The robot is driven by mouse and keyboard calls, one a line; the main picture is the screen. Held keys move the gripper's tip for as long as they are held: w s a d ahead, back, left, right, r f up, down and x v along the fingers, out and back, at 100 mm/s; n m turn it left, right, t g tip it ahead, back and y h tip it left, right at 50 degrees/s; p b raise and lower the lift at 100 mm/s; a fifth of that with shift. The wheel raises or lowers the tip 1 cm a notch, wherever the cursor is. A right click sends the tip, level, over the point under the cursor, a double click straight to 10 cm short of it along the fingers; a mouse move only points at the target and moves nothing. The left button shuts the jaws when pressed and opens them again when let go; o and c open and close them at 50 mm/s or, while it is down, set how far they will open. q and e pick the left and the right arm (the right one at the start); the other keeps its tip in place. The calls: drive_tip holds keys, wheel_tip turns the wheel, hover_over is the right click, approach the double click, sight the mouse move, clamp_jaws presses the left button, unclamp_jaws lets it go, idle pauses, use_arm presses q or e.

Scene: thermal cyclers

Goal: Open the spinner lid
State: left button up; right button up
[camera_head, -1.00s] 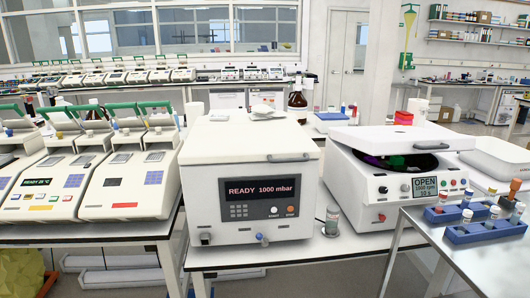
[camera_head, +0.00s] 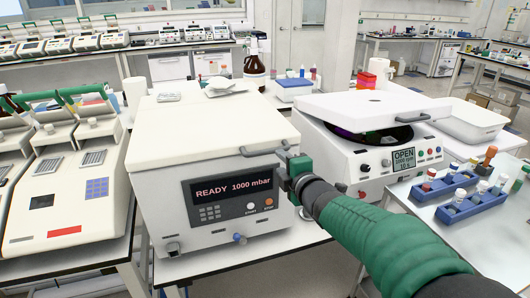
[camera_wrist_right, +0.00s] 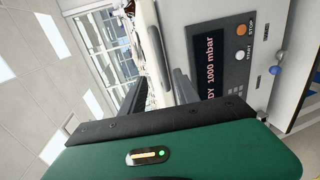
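A white box machine (camera_head: 230,205) with a "READY 1000 mbar" display has a flat lid (camera_head: 210,125), closed, with a grey bar handle (camera_head: 262,149) on its front edge. To its right, a white round-bowled machine (camera_head: 385,158) shows "OPEN". Its lid (camera_head: 370,105) is raised above a dark bowl (camera_head: 375,132). My right gripper (camera_head: 290,160) is at the right end of the box's handle. In the right wrist view its dark fingers (camera_wrist_right: 165,55) stand apart, beside the box's front panel. My left gripper is out of view.
Blue racks with capped vials (camera_head: 465,197) stand on a metal table at right. Other cyclers (camera_head: 65,190) stand at left. A brown bottle (camera_head: 254,60) and white tray (camera_head: 468,120) are behind.

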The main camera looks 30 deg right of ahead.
sight(269, 153)
drive_tip(key=x, duration=0.8)
drive_tip(key=b+x, duration=0.1)
drive_tip(key=x, duration=0.3)
drive_tip(key=shift+w+d+f, duration=0.1)
drive_tip(key=shift+f, duration=0.3)
drive_tip(key=shift+r, duration=0.1)
drive_tip(key=shift+c, duration=0.3)
drive_tip(key=c, duration=0.7)
clamp_jaws()
drive_tip(key=shift+f, duration=0.25)
